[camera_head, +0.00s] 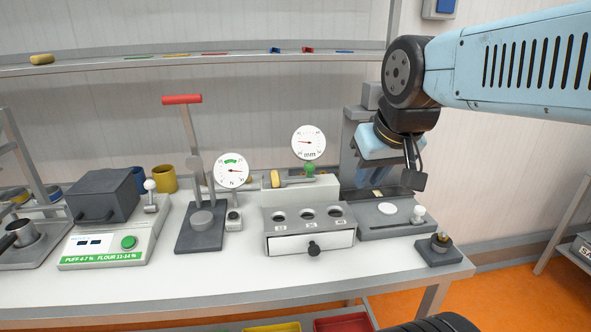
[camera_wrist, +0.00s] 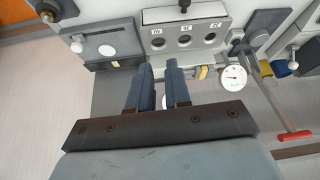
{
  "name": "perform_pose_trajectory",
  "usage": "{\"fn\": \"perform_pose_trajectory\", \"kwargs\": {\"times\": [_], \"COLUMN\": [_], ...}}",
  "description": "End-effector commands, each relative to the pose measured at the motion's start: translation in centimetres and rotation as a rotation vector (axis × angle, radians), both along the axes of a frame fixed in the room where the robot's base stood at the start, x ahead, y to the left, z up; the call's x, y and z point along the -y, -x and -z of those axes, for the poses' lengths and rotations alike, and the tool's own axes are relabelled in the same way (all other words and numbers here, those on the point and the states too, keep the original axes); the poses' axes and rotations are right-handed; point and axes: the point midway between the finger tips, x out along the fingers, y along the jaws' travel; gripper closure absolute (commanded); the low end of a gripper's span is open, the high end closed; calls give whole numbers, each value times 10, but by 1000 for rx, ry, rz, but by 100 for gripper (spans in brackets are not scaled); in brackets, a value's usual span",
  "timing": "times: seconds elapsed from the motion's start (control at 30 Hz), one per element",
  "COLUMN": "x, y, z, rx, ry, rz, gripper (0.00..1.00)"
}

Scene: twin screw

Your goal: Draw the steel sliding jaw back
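My gripper (camera_head: 375,178) hangs over the back of the right-hand grey station (camera_head: 375,229), its blue fingers pointing down. In the wrist view my gripper (camera_wrist: 158,66) shows two blue fingers apart, with nothing held between them. The station also shows in the wrist view (camera_wrist: 122,42), beyond the fingertips. It carries a pale round disc (camera_head: 388,208) and a white knob (camera_head: 419,212). A dark plate with a small yellowish patch (camera_head: 377,193) lies under my gripper. I cannot tell which part is the steel sliding jaw; my arm and gripper hide part of the station's back.
Left of the station stands a box with a drawer (camera_head: 310,241), with two round dials above. A small brass-topped block (camera_head: 439,247) sits near the bench's right corner. Further left are a red-handled lever (camera_head: 182,100) and a green-button machine (camera_head: 112,242). The front bench strip is clear.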

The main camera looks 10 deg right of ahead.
Motion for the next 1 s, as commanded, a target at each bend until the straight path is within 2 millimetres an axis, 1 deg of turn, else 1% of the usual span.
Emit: {"fn": "perform_pose_trajectory", "kwargs": {"times": [0.03, 0.17, 0.37, 0.4, 0.53, 0.7, 0.8, 0.9, 1.0], "x": [-1, -2, -5, -5, -6, -6, -6, -5, -5], "y": [-8, -39, -96, -108, -146, -196, -219, -235, -244], "z": [-2, -12, -24, -25, -26, -22, -19, -16, -13], "rx": [-8, -25, -50, -55, -69, -85, -90, -93, -94], "ry": [0, 5, 10, 11, 12, 14, 14, 14, 14], "rz": [-8, -50, -124, -138, -185, -246, -274, -294, -306], "gripper": [77, 65, 45, 43, 43, 43, 43, 43, 43]}}
